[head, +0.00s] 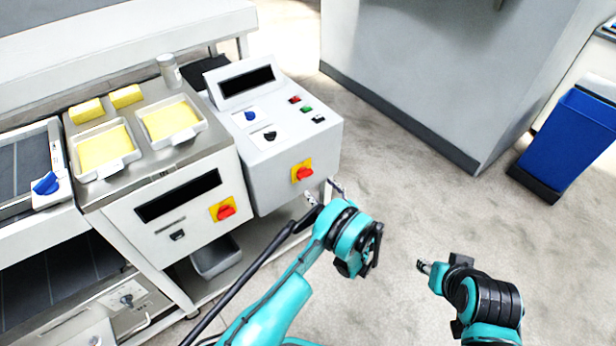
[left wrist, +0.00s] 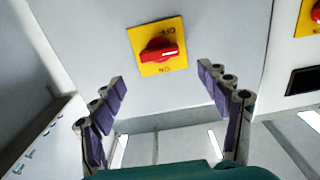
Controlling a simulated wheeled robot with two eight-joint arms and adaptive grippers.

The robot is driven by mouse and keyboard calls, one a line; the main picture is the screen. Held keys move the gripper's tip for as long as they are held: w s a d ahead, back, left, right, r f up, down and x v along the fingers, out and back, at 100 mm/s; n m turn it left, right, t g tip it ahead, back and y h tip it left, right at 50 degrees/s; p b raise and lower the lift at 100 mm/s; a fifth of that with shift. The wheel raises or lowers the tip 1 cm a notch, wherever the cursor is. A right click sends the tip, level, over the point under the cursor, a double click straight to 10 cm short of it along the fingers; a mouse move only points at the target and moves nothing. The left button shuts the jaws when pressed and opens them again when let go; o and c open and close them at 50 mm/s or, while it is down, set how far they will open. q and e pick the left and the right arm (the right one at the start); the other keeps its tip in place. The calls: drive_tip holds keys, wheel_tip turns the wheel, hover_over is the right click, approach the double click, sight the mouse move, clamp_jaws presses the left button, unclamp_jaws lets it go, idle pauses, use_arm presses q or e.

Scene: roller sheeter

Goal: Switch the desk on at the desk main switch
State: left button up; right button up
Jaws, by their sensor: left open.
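The desk main switch (head: 303,171) is a red rotary knob on a yellow plate, on the front of the grey control desk (head: 258,180). In the left wrist view the switch (left wrist: 160,50) lies between and beyond my fingers. Its red handle lies nearly level, with a white mark at its right end. Inverted lettering, seemingly OFF and ON, shows at the plate's upper right and bottom. My left gripper (head: 323,191) is open and empty in front of the desk, apart from the knob; it also shows in the left wrist view (left wrist: 162,77). My right gripper (head: 424,267) is over the floor, its jaws unclear.
A similar red-and-yellow switch (head: 223,209) sits on the neighbouring unit to the left; it also shows in the left wrist view (left wrist: 315,13). Trays of yellow dough (head: 172,118) stand above it. A blue bin (head: 568,140) is at right. The middle floor is clear.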

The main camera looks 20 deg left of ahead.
sight(307, 176)
use_arm(q)
drive_tip(key=b+x, duration=0.2)
drive_tip(key=x, duration=0.5)
drive_tip(key=shift+f, duration=0.2)
drive_tip(key=shift+w+a+r, duration=0.1)
drive_tip(key=shift+w+a, duration=0.1)
drive_tip(key=shift+a, duration=0.1)
drive_tip(key=c, duration=1.2)
